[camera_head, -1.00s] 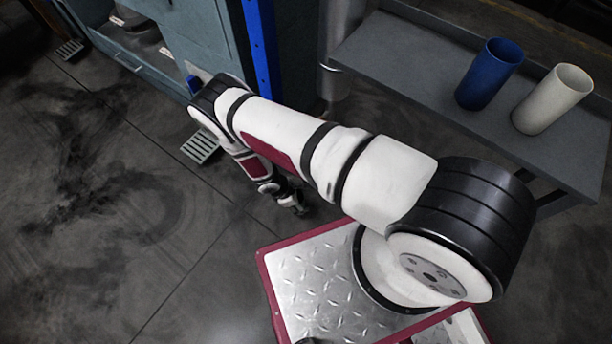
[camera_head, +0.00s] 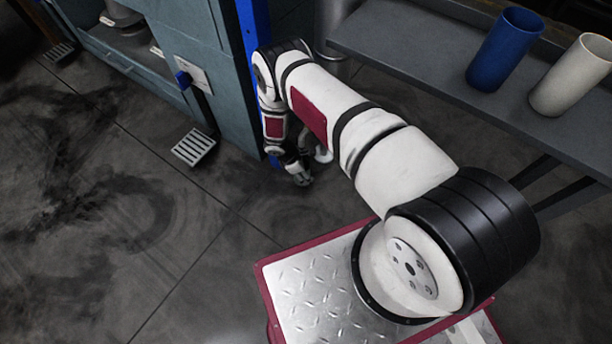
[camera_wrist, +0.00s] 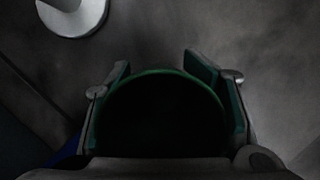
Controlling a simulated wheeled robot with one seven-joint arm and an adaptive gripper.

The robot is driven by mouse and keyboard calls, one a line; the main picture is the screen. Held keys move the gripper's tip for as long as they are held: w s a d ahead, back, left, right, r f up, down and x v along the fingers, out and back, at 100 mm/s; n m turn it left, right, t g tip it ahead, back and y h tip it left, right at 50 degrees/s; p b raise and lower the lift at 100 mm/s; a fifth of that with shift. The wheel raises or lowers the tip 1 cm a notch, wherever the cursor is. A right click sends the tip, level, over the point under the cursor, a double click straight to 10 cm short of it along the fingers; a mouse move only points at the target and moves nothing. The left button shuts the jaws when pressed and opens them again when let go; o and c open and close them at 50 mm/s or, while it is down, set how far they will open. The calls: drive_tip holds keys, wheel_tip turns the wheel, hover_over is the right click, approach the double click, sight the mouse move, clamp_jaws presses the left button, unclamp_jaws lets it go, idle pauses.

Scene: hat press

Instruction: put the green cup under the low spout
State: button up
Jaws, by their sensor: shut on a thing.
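The green cup (camera_wrist: 160,115) is in the wrist view, seen from above with its round rim and dark inside. My gripper (camera_wrist: 165,75) is shut on it, one finger on each side. In the head view my gripper (camera_head: 300,176) hangs low in front of the blue-grey machine (camera_head: 228,85), right of its front corner; I cannot make out the cup there. A slotted grate (camera_head: 194,147) lies below that, left of my gripper. I cannot clearly identify the low spout.
A grey shelf (camera_head: 420,65) on the right holds a blue cup (camera_head: 505,48) and a cream cup (camera_head: 575,75). A blue post (camera_head: 254,30) edges the machine. A white round object (camera_wrist: 75,15) shows beyond the cup in the wrist view.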

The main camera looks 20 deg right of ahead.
drive_tip(key=shift+f, duration=0.7)
drive_tip(key=o, duration=1)
drive_tip(key=v, duration=0.2)
drive_tip(key=p+v, duration=0.1)
drive_tip(key=shift+w+a+r, duration=0.1)
drive_tip(key=shift+a+r, duration=0.15)
drive_tip(key=shift+a, duration=0.2)
drive_tip(key=a, duration=0.3)
drive_tip(key=w+a+p, duration=0.1)
drive_tip(key=a, duration=0.2)
drive_tip(key=w+a, duration=0.1)
drive_tip(key=a, duration=0.3)
drive_tip(key=shift+w+a+f+p, duration=0.1)
drive_tip(key=shift+w+f+p, duration=0.1)
drive_tip(key=shift+p, duration=0.1)
drive_tip(key=shift+a, duration=0.35)
